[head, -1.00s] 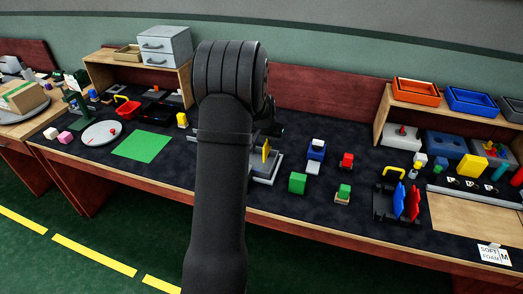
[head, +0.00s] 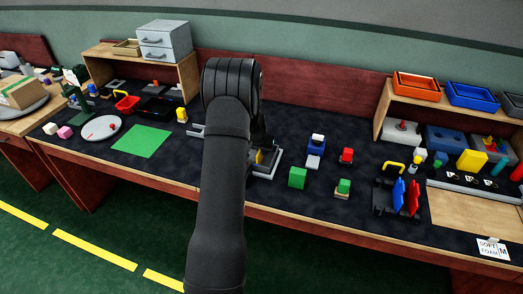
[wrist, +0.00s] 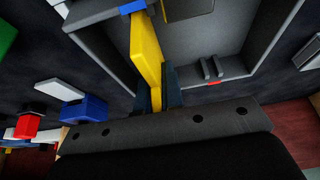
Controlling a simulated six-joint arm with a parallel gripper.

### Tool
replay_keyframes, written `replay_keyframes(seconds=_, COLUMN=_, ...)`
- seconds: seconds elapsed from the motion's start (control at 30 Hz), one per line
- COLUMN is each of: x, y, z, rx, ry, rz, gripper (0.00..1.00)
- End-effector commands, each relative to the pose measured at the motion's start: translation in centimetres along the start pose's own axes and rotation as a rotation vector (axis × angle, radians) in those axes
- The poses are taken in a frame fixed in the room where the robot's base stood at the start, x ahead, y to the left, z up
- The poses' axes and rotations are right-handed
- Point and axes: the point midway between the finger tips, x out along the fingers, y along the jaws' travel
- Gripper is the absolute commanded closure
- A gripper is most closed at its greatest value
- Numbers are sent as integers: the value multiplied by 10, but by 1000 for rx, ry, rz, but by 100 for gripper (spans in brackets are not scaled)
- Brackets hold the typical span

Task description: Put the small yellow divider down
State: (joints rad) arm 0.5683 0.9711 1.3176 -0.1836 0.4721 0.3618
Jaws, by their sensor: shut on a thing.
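The small yellow divider (wrist: 146,48) stands on edge between the two dark fingers of my gripper (wrist: 156,88), which is shut on it. In the wrist view it reaches into a grey walled tray (wrist: 108,12). In the head view the divider (head: 260,157) shows low beside my arm, within the outline of the tray (head: 264,177). My arm hides most of the gripper and part of the tray there. I cannot tell whether the divider's lower edge touches the tray floor.
Inside the tray, a small grey slotted piece (wrist: 212,68) stands beside a red mark. A green block (head: 297,178), a blue block with a white top (head: 316,145) and a red block (head: 347,155) stand right of the tray. A green mat (head: 141,143) lies left.

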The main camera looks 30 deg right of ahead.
Motion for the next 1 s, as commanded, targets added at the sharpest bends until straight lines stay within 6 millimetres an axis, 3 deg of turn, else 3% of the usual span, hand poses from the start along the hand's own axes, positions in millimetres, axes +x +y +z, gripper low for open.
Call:
replay_keyframes(seconds=0.2, x=3, y=0, z=1, rx=0, ry=-1, rz=0, gripper=100)
replay_keyframes(seconds=0.23, x=3, y=0, z=1, rx=0, ry=0, rz=0, gripper=89)
replay_keyframes(seconds=0.33, x=3, y=0, z=1, rx=0, ry=0, rz=0, gripper=71)
replay_keyframes(seconds=0.73, x=-5, y=0, z=-1, rx=1, ry=1, rz=0, gripper=71)
replay_keyframes(seconds=1.0, x=-50, y=0, z=-1, rx=1, ry=2, rz=-1, gripper=71)
